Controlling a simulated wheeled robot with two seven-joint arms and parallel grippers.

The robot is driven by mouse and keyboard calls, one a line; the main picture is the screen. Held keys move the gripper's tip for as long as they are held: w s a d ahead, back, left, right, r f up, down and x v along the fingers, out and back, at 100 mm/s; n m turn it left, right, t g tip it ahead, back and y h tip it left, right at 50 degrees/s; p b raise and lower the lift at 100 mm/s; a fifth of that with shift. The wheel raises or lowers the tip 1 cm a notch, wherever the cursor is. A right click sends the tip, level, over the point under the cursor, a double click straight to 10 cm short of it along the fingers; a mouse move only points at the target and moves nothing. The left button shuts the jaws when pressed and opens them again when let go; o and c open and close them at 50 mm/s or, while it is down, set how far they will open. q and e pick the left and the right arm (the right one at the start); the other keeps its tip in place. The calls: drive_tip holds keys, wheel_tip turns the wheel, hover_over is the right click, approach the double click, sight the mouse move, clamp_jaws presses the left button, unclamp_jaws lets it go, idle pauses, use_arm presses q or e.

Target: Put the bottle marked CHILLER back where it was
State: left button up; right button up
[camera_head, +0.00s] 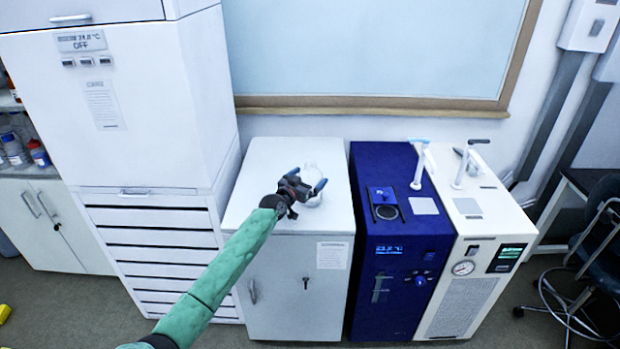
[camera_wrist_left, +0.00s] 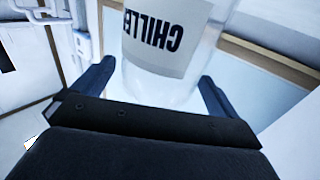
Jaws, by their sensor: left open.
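The clear bottle with a white label reading CHILLER (camera_wrist_left: 160,48) fills the upper middle of the left wrist view, its lettering upside down there. In the head view the bottle (camera_head: 311,171) is pale and partly hidden behind my left gripper, over the top of the white cabinet (camera_head: 262,165). My left gripper (camera_head: 307,181) is open, with one finger on each side of the bottle; the fingers (camera_wrist_left: 155,88) show apart from its sides in the wrist view. My right gripper is not in view.
A dark blue unit (camera_head: 372,165) and a cream unit (camera_head: 480,205) with upright fittings on top stand right of the cabinet. A tall white drawer unit (camera_head: 150,130) rises on its left. A framed board (camera_head: 380,50) is behind. The cabinet top around the bottle is clear.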

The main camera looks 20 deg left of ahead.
use_arm(q)
drive_tip(key=shift+s+a+f, duration=0.2)
drive_tip(key=shift+s, duration=0.55)
drive_tip(key=b+v, duration=0.3)
drive_tip(key=v, duration=0.6)
drive_tip(key=shift+s+r, duration=0.2)
drive_tip(key=shift+r, duration=0.05)
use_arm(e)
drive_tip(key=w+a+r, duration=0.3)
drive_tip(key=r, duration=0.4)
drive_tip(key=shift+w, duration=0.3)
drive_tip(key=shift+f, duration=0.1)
